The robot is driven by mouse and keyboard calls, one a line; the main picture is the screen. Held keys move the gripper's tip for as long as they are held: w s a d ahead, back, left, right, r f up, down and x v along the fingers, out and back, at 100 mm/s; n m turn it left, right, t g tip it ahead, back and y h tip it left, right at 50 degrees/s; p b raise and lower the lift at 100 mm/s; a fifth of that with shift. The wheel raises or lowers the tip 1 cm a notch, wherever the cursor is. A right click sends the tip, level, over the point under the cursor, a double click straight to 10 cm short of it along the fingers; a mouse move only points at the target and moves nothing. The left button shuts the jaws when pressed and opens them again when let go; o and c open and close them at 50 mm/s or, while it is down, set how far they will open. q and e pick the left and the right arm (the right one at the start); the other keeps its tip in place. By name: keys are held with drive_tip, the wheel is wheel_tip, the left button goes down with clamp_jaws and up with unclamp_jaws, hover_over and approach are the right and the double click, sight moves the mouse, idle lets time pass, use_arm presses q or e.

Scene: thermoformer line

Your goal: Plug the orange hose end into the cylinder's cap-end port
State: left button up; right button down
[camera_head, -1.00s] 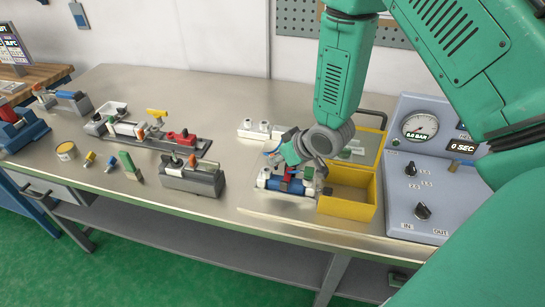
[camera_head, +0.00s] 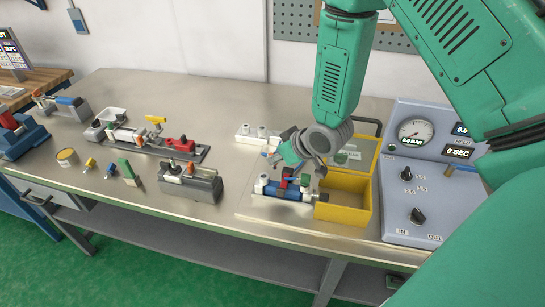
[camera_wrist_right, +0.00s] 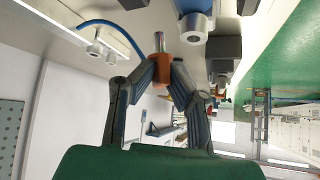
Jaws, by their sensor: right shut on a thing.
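The blue cylinder (camera_head: 293,192) with white end blocks lies at the front of the bench, right of centre, in the head view. A red clamp crosses its middle. My right gripper (camera_head: 303,172) is just above and behind it, fingers pointing down. In the right wrist view, my right gripper (camera_wrist_right: 161,75) is shut on the orange hose end (camera_wrist_right: 161,63), whose metal tip points away from my palm. A blue hose (camera_wrist_right: 122,27) curves nearby. A round port-like fitting (camera_wrist_right: 197,27) is to the right of the tip, apart from it. My left gripper is out of view.
A yellow bin (camera_head: 345,215) stands close right of the cylinder. A grey control panel (camera_head: 395,200) with a gauge is farther right. A white block with several fittings (camera_head: 258,137) sits behind. Other fixtures and small parts fill the left; bare bench lies between.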

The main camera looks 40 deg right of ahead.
drive_tip(key=shift+d, duration=0.1)
drive_tip(key=shift+a+r, duration=0.15)
drive_tip(key=shift+a, duration=0.6)
drive_tip(key=shift+a+r+y+p, duration=0.1)
drive_tip(key=shift+a+y+p, duration=0.35)
drive_tip(key=shift+a, duration=0.3)
drive_tip(key=shift+d+f+n+g+y+p, duration=0.2)
drive_tip(key=shift+d+n+g+y+p, duration=0.1)
drive_tip(key=shift+n+y+p, duration=0.1)
drive_tip(key=shift+s+a, duration=0.1)
drive_tip(key=shift+a+y, duration=0.2)
drive_tip(key=shift+y, duration=0.05)
drive_tip(key=shift+a+r, duration=0.1)
drive_tip(key=shift+a, duration=0.5)
drive_tip(key=shift+a+y+p, duration=0.3)
drive_tip(key=shift+a+p, duration=0.1)
drive_tip(key=shift+a, duration=0.1)
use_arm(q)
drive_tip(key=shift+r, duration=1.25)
use_arm(e)
drive_tip(key=shift+d, duration=0.6)
